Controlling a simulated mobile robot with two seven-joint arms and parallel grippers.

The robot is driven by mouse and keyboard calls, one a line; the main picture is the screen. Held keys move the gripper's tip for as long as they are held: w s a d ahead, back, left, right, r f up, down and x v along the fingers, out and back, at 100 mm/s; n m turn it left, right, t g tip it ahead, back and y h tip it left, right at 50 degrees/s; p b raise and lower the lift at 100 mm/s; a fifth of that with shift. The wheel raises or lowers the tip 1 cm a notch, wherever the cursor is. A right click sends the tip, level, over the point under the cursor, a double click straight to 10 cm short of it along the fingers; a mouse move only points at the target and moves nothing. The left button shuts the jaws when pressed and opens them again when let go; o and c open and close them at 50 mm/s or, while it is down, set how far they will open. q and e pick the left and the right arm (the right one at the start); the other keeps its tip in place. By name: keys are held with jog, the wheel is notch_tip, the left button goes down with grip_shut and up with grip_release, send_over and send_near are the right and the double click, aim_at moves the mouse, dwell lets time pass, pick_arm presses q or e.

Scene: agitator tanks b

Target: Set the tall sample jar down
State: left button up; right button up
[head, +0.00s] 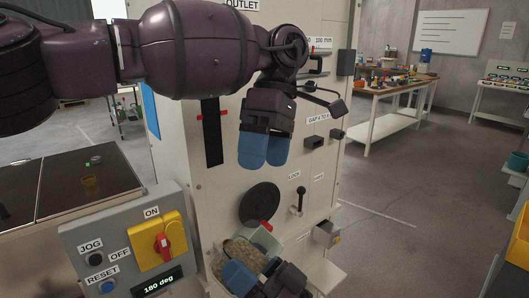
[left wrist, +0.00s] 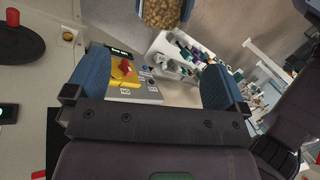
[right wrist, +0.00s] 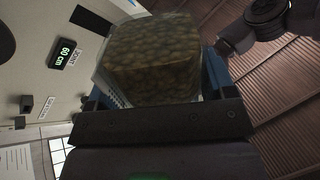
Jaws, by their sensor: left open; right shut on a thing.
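The tall sample jar (head: 243,255) is a clear container filled with brown, pebble-like grains. In the head view it is low in front of the pale machine cabinet. My right gripper (head: 240,276) is shut on it, and its blue fingers hide part of the jar. In the right wrist view the jar (right wrist: 155,55) fills the space between the fingers and looks tilted. The left wrist view shows the jar (left wrist: 163,12) at the top edge. My left gripper (head: 264,163) is open and empty, above the jar, in front of the cabinet. The jar's base is hidden in the head view.
The cabinet (head: 225,150) carries a round dark disc (head: 259,203) and a lever (head: 300,198). A grey control box (head: 125,240) with a yellow and red switch stands at the lower left. A pale ledge (head: 325,278) lies right of the jar. A workbench (head: 385,88) stands far behind.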

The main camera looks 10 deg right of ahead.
aim_at(252, 226)
pick_arm(q)
jog(key=x, duration=1.2)
jog(key=shift+w+a, duration=0.1)
jog(key=shift+a, duration=0.2)
jog(key=shift+c, duration=0.3)
jog(key=c, duration=1)
jog(key=shift+o, duration=0.2)
pick_arm(e)
jog(key=o, duration=1.1)
jog(key=shift+s, duration=0.1)
